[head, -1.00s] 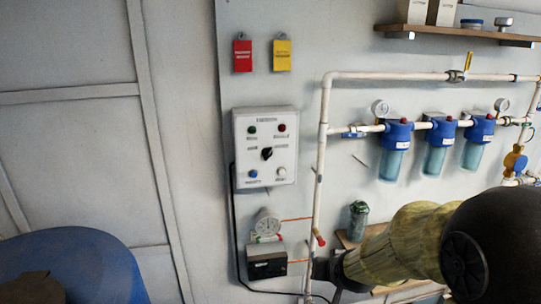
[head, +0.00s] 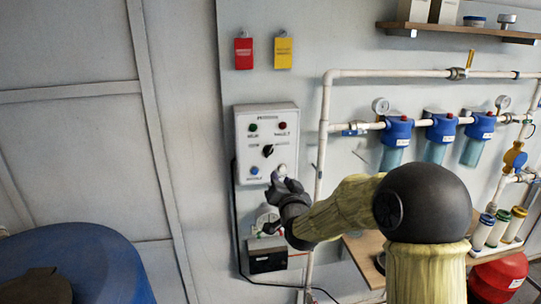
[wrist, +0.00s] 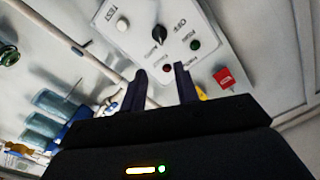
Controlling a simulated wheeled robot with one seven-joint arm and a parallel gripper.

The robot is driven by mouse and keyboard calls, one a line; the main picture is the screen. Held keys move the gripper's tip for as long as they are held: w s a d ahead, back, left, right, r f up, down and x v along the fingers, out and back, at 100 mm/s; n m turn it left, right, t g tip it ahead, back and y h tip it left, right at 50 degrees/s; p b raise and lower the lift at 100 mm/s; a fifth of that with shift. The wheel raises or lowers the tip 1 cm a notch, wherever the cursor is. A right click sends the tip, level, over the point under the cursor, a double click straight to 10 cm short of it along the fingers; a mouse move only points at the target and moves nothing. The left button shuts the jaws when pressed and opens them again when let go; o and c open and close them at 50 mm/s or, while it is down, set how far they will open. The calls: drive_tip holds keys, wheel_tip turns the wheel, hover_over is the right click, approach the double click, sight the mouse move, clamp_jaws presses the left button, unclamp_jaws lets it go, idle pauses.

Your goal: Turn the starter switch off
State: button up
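The starter switch (head: 267,151) is a black rotary knob in the middle of a white control box (head: 243,170) on the wall. In the wrist view the knob (wrist: 159,35) shows beyond my fingers, with the word OFF printed near it. My gripper (head: 284,182) is in front of the box's lower right corner, below and right of the knob. In the wrist view my gripper (wrist: 160,78) has its two dark fingers apart with nothing between them. It appears clear of the knob.
A white pipe (head: 324,130) runs upright just right of the box. A gauge and dark box (head: 266,258) are below. Blue filters (head: 397,130) hang at right. A blue drum (head: 75,255) stands at lower left.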

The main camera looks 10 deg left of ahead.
sight(270, 152)
drive_tip(key=p+x, duration=0.7)
drive_tip(key=x, duration=0.9)
drive_tip(key=shift+w+a+f+p, duration=0.1)
drive_tip(key=shift+w+a+p, duration=0.15)
drive_tip(key=shift+w, duration=0.35)
drive_tip(key=shift+d, duration=0.1)
clamp_jaws()
